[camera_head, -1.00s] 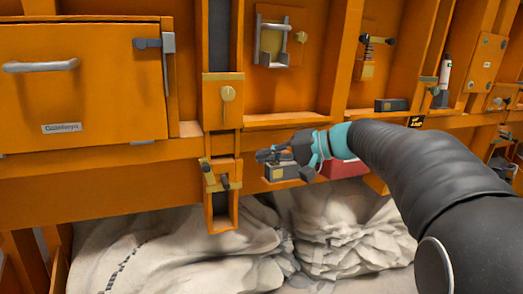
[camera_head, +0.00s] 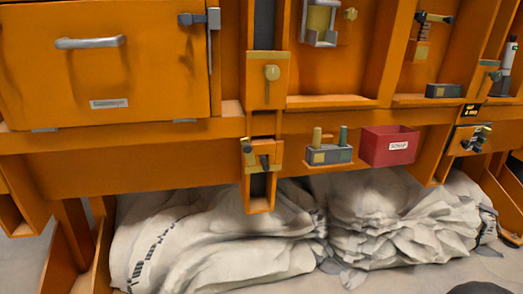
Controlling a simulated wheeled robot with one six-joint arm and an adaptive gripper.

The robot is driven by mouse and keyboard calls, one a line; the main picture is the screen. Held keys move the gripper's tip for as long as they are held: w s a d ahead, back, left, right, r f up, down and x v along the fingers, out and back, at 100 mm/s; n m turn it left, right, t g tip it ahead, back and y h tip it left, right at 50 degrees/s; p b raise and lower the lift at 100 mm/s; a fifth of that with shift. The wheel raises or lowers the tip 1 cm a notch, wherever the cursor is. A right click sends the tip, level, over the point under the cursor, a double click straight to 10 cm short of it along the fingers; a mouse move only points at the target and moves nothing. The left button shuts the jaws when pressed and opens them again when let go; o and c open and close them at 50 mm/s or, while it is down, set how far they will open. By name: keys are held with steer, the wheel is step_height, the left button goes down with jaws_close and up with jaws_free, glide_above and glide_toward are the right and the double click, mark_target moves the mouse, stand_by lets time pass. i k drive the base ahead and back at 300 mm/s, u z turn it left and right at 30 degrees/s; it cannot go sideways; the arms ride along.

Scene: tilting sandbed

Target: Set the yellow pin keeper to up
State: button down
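A small yellow-gold piece (camera_head: 248,146) with dark pin-like parts (camera_head: 264,162) sits on the orange bracket at the lower end of the vertical post. Above it, a yellow round knob (camera_head: 272,73) with a short stem is on a yellow-brown plate (camera_head: 266,94). I cannot tell for sure which of these is the pin keeper, nor its setting. My gripper is not in view; only a dark rounded bit, likely of my arm, shows at the bottom right edge.
A grey holder (camera_head: 329,156) with two upright pegs and a red labelled bin (camera_head: 389,147) stand to the right along the lower beam. White sacks (camera_head: 220,245) lie below. An orange door with a handle (camera_head: 90,43) is at the left. The space before the post is clear.

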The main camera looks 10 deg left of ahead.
mark_target(245, 143)
steer(key=z, duration=0.15)
steer(key=k, duration=0.55)
steer(key=u, duration=0.95)
steer(key=i, duration=0.5)
steer(key=z, duration=0.05)
